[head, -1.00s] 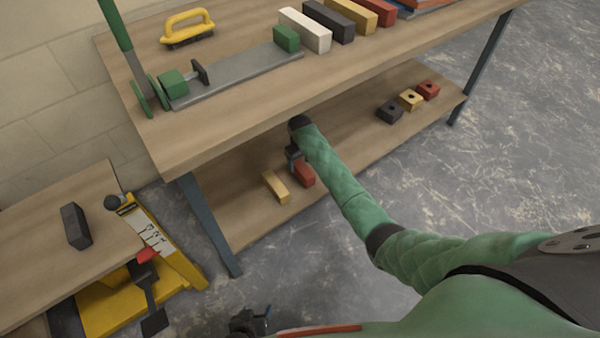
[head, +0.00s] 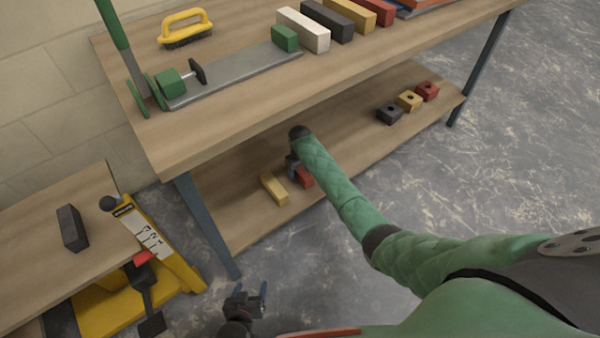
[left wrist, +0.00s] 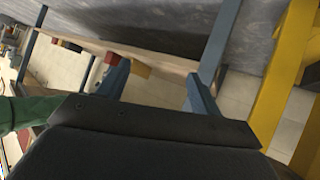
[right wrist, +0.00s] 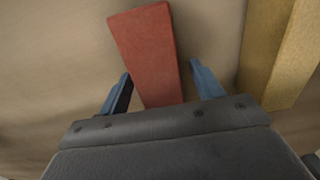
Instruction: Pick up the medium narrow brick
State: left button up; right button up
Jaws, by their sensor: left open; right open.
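A red brick (head: 305,177) and a longer yellow brick (head: 274,188) lie side by side on the lower shelf; the frames do not settle which is the medium narrow one. My right gripper (head: 294,168) is low over the shelf at the red brick. In the right wrist view the open fingers (right wrist: 160,76) stand on either side of the near end of the red brick (right wrist: 148,45), with the yellow brick (right wrist: 285,50) to the right. My left gripper (head: 248,300) is open and empty, low in front of the bench; its fingers show in the left wrist view (left wrist: 158,78).
The workbench top (head: 235,125) overhangs the lower shelf (head: 335,130). Several small holed blocks (head: 408,101) sit at the shelf's right. A bench leg (head: 208,225) stands near my left gripper. A dark brick (head: 72,228) lies on the left table. Grey floor is free at right.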

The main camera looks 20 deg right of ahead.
jog(key=c, duration=1.2)
grip_shut()
jog(key=shift+r, duration=0.15)
